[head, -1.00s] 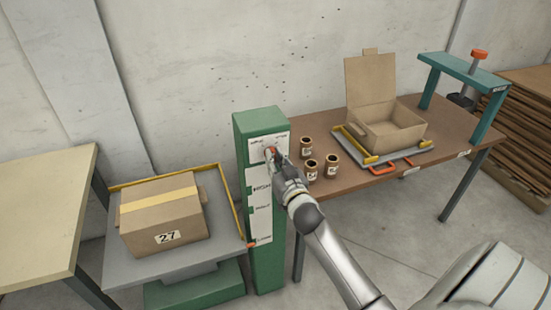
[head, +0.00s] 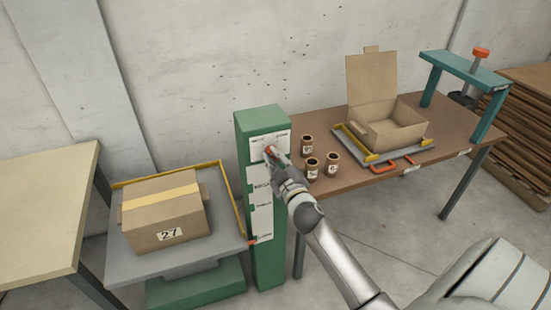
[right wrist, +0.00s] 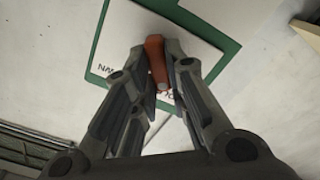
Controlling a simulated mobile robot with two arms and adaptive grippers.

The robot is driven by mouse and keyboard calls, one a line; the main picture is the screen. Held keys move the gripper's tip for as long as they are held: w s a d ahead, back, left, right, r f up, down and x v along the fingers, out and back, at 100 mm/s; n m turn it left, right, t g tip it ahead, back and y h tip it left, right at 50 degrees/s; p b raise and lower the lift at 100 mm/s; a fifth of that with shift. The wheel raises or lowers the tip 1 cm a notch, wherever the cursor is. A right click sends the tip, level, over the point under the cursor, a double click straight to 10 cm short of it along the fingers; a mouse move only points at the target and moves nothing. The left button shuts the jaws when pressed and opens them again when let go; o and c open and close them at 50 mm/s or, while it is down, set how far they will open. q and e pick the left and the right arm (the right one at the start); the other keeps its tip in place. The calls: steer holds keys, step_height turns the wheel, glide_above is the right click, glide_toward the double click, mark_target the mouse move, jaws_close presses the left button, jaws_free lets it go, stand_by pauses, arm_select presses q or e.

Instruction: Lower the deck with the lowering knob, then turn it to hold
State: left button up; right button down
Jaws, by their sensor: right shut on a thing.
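The lowering knob, an orange-red lever (right wrist: 155,62), sits on the white label panel (head: 257,147) near the top of the green post (head: 267,260). My right gripper (head: 272,156) is at it and shut on it; in the right wrist view the fingers (right wrist: 160,85) lie on both sides of the knob. The knob is mostly hidden by the fingers in the head view. The grey deck (head: 125,263) stands left of the post with a taped carton (head: 165,218) marked 27 on it. The orange pointer (head: 252,241) at the deck's edge is near the post's lowest label. My left gripper is not in view.
A brown table (head: 345,183) right of the post holds several small jars (head: 332,162), an open box (head: 390,128) and a green press frame (head: 464,72). A beige table (head: 45,210) stands left of the deck.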

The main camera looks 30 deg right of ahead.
stand_by(0.5)
steer(key=c, duration=1.4)
jaws_free()
steer(key=shift+c, duration=0.2)
steer(key=shift+s, duration=0.1)
steer(key=v, duration=1.2)
